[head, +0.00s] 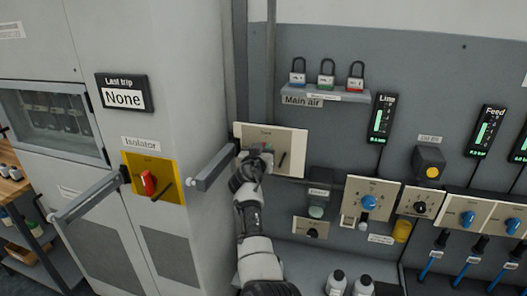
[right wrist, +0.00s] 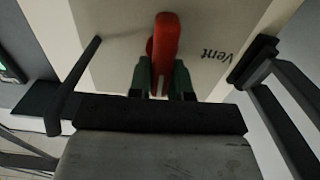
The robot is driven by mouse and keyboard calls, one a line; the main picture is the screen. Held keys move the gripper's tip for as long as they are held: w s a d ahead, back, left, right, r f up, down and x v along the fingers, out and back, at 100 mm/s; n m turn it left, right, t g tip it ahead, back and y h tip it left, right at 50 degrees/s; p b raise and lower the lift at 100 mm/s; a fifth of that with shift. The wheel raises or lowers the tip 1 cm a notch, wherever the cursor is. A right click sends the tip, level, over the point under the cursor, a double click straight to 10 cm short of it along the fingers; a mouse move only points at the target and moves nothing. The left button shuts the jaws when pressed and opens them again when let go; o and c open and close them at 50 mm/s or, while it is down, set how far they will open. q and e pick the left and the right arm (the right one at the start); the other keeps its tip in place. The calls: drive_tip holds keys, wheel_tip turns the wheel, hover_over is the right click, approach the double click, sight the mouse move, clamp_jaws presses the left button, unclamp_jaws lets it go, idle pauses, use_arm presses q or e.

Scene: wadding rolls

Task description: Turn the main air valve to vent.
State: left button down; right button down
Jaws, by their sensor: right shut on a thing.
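The main air valve is on a cream panel (head: 291,148) under the "Main air" label on the grey wall. In the right wrist view its red handle (right wrist: 164,45) stands upright in the picture, with the word "Vent" on the plate (right wrist: 225,58) to its right. My right gripper (head: 256,160) is at the left part of the panel and covers most of the handle in the head view. In the right wrist view the green-tipped fingers of the right gripper (right wrist: 160,78) are shut on the red handle, one on each side. My left gripper is not in view.
A shelf (head: 325,94) with three padlocks sits above the panel. A grey bar (head: 212,168) sticks out just left of my right gripper. The yellow isolator (head: 172,190) with a red knob is on the cabinet further left. Blue-knobbed panels (head: 368,203) line the right.

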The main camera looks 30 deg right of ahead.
drive_tip(key=n, duration=0.1)
drive_tip(key=n+b, duration=0.2)
drive_tip(key=shift+w+a+f+n, duration=0.15)
drive_tip(key=shift+w+f+n, duration=0.1)
drive_tip(key=shift+n, duration=0.15)
drive_tip(key=shift+w+a+n+b, duration=0.1)
drive_tip(key=shift+n+b, duration=0.3)
drive_tip(key=shift+n, duration=0.5)
drive_tip(key=n, duration=0.4)
drive_tip(key=f+n, duration=0.1)
drive_tip(key=n, duration=0.2)
drive_tip(key=n+p, duration=0.1)
drive_tip(key=n, duration=0.3)
drive_tip(key=shift+w+a+f+n, duration=0.15)
drive_tip(key=shift+w+a+n, duration=0.1)
drive_tip(key=shift+w+n, duration=0.1)
drive_tip(key=c, duration=1)
unclamp_jaws()
drive_tip(key=shift+f, duration=0.1)
drive_tip(key=shift+c, duration=0.2)
